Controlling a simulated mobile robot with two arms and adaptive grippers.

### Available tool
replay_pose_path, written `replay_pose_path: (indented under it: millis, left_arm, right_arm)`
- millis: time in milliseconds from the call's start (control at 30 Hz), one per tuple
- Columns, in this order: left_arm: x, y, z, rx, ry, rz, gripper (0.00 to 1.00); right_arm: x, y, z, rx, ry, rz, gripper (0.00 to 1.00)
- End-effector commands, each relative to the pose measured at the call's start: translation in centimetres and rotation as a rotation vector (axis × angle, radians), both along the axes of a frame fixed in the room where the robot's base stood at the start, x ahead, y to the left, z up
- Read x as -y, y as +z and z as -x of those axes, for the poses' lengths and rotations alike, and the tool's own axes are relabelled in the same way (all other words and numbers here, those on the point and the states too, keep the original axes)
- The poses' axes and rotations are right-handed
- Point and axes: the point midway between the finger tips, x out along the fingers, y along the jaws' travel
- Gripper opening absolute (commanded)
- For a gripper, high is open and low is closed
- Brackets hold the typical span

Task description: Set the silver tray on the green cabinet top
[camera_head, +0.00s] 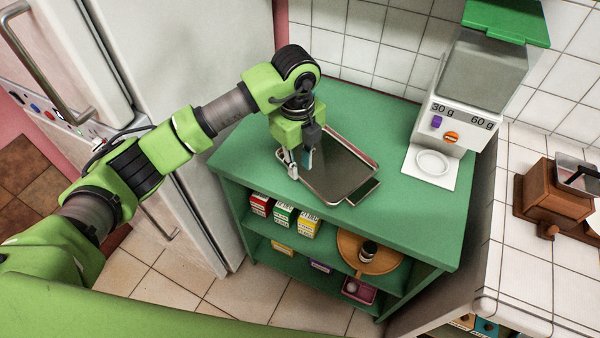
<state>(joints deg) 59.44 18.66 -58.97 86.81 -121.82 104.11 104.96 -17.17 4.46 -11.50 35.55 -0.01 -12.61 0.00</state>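The silver tray (340,172), a rectangle with a pale rim, appears to lie flat on the green cabinet top (395,215). My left gripper (299,163) points down at the tray's left edge. Its two fingers show apart, one pale at the left and one dark with a teal patch at the right. Whether they touch the tray's rim is hard to see, and the gripper body hides the tray's back left part. My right gripper is out of view.
A small dark flat piece (363,192) shows at the tray's front right edge. A white scale-like dispenser (455,125) stands at the cabinet's back right. Small boxes (283,216) and a round wooden board (350,245) sit on the shelf below. A fridge (190,130) stands left.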

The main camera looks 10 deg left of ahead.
Motion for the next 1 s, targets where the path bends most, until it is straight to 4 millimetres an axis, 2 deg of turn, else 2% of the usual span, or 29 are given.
replay_pose_path:
  millis: [200,400,567,1000]
  left_arm:
    - [-0.1,4.7,0.0,0.004,-0.001,0.001,0.21]
    - [-0.2,7.4,0.2,0.001,0.000,0.001,0.21]
    - [-0.2,8.2,0.2,0.000,0.000,0.000,0.21]
    - [-0.2,8.1,0.3,-0.001,-0.001,0.001,0.21]
  right_arm:
    - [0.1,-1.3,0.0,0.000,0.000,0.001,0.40]
    - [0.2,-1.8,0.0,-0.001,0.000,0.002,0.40]
    - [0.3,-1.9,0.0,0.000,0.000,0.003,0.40]
    - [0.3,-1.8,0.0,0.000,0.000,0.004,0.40]
